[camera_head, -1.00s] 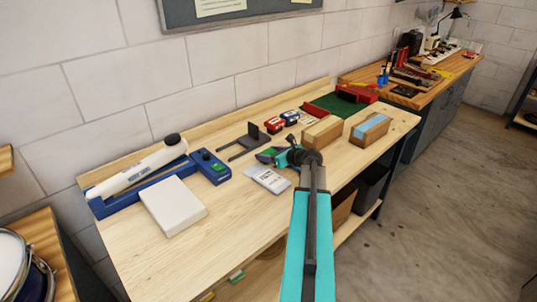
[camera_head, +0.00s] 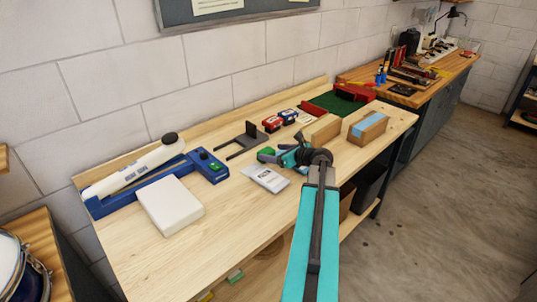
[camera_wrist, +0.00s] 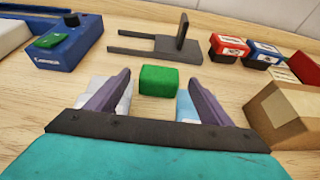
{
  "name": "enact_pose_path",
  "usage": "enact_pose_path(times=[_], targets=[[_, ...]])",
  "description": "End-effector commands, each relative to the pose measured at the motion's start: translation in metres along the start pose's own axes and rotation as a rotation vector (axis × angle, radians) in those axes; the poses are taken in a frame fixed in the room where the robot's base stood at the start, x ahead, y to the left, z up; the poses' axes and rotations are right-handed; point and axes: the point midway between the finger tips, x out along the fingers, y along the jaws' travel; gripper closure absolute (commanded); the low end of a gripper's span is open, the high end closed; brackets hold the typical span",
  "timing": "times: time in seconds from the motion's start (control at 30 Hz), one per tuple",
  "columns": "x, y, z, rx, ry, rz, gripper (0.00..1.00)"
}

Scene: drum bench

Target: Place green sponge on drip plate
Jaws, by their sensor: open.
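The green sponge (camera_wrist: 159,80) is a small green block on the wooden bench in the wrist view. It lies just beyond my gripper (camera_wrist: 159,88), roughly centred between the two purple fingers, and no grip on it shows. My gripper is open. In the head view the sponge (camera_head: 265,153) shows beside my gripper (camera_head: 277,156), partly hidden by it. I cannot tell for sure which thing is the drip plate; a flat white slab (camera_head: 170,205) lies at the left front of the bench, and a silver-white packet (camera_head: 265,178) lies near my gripper.
A dark pronged stand (camera_wrist: 160,44) is behind the sponge. Red (camera_wrist: 228,47) and blue (camera_wrist: 263,54) small boxes are to the right, near a tan block (camera_wrist: 283,112). A blue device (camera_wrist: 68,44) stands left. The bench front (camera_head: 210,245) is clear.

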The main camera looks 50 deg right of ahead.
Motion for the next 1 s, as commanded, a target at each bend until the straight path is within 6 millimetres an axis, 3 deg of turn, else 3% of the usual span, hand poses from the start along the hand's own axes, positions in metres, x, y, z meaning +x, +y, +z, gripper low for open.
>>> enact_pose_path(times=[0.2, 0.4, 0.6, 1.0], targets=[[-0.037, 0.001, -0.001, 0.001, -0.001, -0.003, 0.26], [-0.06, 0.0, -0.001, 0.001, -0.001, -0.001, 0.26], [-0.069, -0.001, 0.0, 0.001, -0.001, -0.002, 0.26], [-0.07, -0.001, 0.0, 0.002, 0.0, -0.002, 0.26]])
